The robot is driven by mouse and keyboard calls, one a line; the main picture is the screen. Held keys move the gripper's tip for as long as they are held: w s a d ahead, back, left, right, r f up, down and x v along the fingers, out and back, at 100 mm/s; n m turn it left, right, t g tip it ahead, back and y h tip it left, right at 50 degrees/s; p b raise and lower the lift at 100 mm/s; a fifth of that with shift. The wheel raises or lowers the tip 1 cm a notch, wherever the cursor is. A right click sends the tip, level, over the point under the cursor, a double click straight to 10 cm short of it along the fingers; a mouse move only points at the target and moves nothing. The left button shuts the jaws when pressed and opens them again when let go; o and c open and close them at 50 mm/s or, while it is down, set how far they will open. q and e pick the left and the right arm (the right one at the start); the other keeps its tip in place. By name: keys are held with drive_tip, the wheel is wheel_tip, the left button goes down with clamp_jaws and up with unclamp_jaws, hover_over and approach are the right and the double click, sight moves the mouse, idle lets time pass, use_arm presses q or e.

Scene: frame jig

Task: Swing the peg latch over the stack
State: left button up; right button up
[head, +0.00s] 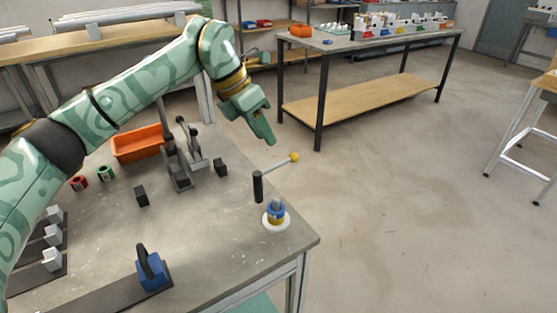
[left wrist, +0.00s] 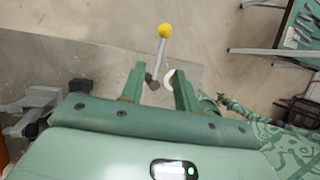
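The peg latch has a dark upright post (head: 258,187) near the table's right edge and a thin grey arm ending in a yellow ball (head: 294,157). Its arm points away from the stack, out past the table edge. The stack is mostly hidden there. My right gripper is not identifiable.
A blue block with a dark handle (head: 150,270) sits at the table's front. A grey toggle clamp (head: 185,155), an orange bin (head: 138,145), red and green cylinders and small black blocks are farther back. Clear tabletop lies left of the stack.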

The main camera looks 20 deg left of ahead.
sight(276, 168)
use_arm(q)
drive_tip(key=b+x, duration=0.2)
drive_tip(key=x, duration=0.5)
drive_tip(key=shift+d+f, duration=0.15)
drive_tip(key=shift+f, duration=0.1)
drive_tip(key=shift+c, duration=0.3)
clamp_jaws()
